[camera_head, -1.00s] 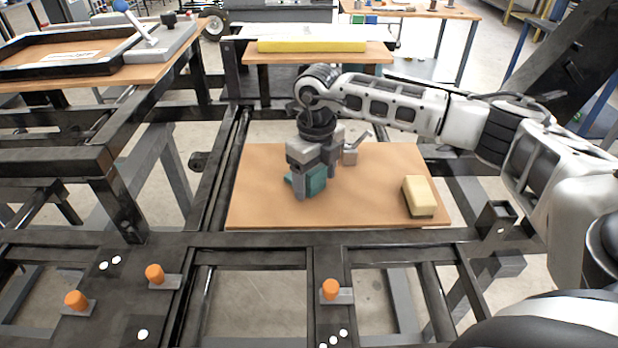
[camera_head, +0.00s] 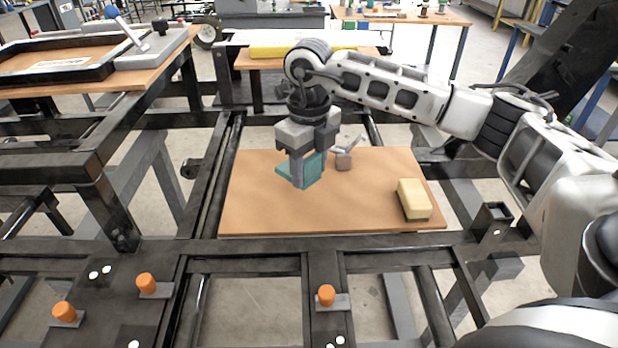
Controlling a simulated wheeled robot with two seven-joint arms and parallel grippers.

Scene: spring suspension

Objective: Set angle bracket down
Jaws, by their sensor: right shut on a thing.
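A teal angle bracket (camera_head: 312,170) is between the fingers of my right gripper (camera_head: 304,178), over the left-middle part of the brown board (camera_head: 255,208). The gripper points down and is shut on the bracket. The fingers hide part of the bracket. I cannot tell whether its underside touches the board. My left gripper is not in view.
A yellow block (camera_head: 413,198) lies on the board's right side. A small grey clamp-like part (camera_head: 344,160) stands just right of the gripper. Black frame rails surround the board, with orange knobs (camera_head: 326,295) in front. The board's front middle is clear.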

